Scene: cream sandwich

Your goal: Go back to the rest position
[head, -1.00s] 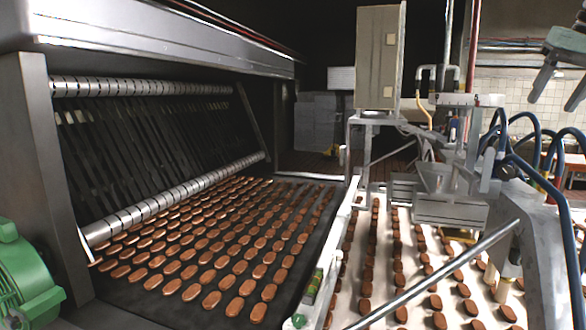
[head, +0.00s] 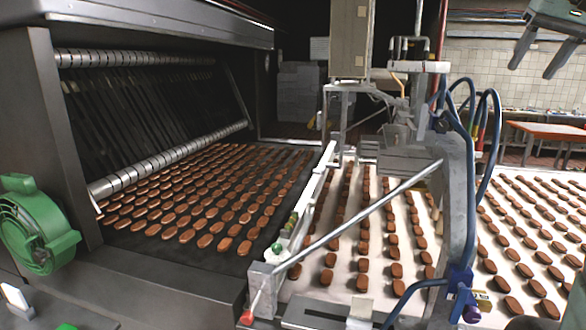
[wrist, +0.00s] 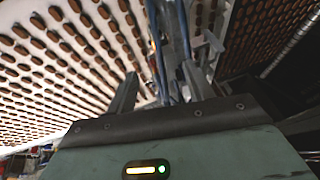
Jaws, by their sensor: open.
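My gripper (head: 531,72) hangs at the top right of the head view, its two fingers apart and pointing down-left. Nothing shows between them. In the wrist view the fingers (wrist: 161,70) are also spread, above the green gripper body. The gripper is high in the air, in front of the tiled wall in the picture, and touches nothing that I can see. Brown oval biscuits lie in rows on the dark belt (head: 130,238) at left and on the white belt (head: 500,262) at right.
A metal stand with blue hoses (head: 470,160) and a slanting rod (head: 350,219) stands over the white belt. A grey cabinet (head: 350,38) is behind it. A green motor (head: 38,225) is at far left. An orange table (head: 548,131) stands at the back right.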

